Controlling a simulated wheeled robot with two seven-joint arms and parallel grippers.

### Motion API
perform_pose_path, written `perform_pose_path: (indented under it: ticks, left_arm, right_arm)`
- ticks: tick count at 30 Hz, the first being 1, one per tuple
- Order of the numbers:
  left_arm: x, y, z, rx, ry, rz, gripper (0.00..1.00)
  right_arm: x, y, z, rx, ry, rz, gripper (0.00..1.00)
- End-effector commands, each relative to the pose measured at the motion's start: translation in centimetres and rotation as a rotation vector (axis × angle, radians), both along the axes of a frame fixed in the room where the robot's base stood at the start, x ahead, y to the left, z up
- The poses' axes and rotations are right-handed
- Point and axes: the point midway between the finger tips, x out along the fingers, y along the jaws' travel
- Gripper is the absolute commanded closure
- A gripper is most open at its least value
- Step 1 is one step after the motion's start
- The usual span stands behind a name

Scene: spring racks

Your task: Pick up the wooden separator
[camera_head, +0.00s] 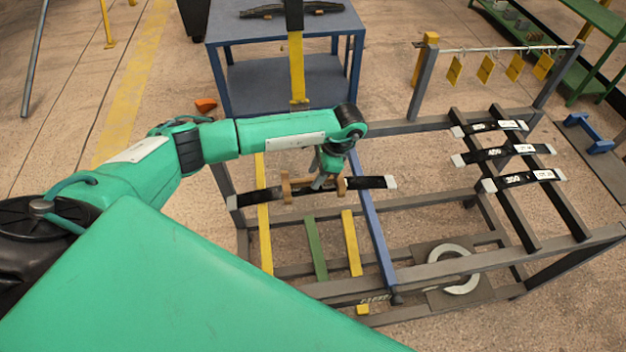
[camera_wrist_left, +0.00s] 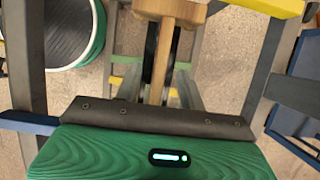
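The wooden separator (camera_head: 286,188) is a tan piece with upright ends and a bar between them. It sits at a black leaf spring (camera_head: 255,198) that lies across the left part of the rack. My left gripper (camera_head: 322,182) points down at the middle of the separator. In the left wrist view, the separator (camera_wrist_left: 170,12) shows a wide end block and a narrower bar running between the two dark fingers (camera_wrist_left: 162,55). The fingers are close along both sides of the bar; whether they press on it I cannot tell. My right gripper is not in view.
A grey metal rack (camera_head: 440,268) surrounds the spot, with a blue bar (camera_head: 372,225) just right of the gripper. Labelled black springs (camera_head: 500,154) lie on the rack's right part. A blue table (camera_head: 285,85) stands behind. Yellow tags (camera_head: 485,68) hang from a rod.

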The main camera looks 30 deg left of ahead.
Motion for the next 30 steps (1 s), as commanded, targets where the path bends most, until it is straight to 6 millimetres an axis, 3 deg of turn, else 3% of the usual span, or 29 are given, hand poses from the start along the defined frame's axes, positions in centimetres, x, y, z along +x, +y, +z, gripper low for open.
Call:
perform_pose_path:
  ticks: [1, 7, 27, 28, 30]
  left_arm:
    - [-0.2, 0.2, -0.4, 0.001, 0.002, 0.002, 0.60]
    - [-0.6, 0.7, -2.2, -0.001, 0.000, 0.000, 0.60]
    - [-0.6, 0.7, -2.7, -0.001, 0.000, -0.001, 0.60]
    - [-0.5, 0.7, -2.7, -0.001, 0.000, -0.001, 0.62]
    - [-0.5, 0.7, -2.7, -0.001, 0.000, -0.001, 0.76]
  right_arm:
    - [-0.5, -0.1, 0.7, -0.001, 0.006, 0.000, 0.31]
    - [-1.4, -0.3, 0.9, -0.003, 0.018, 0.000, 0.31]
    - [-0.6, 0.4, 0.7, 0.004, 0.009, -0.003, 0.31]
    - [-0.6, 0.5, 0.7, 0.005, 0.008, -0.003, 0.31]
    - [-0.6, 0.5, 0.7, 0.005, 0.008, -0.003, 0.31]
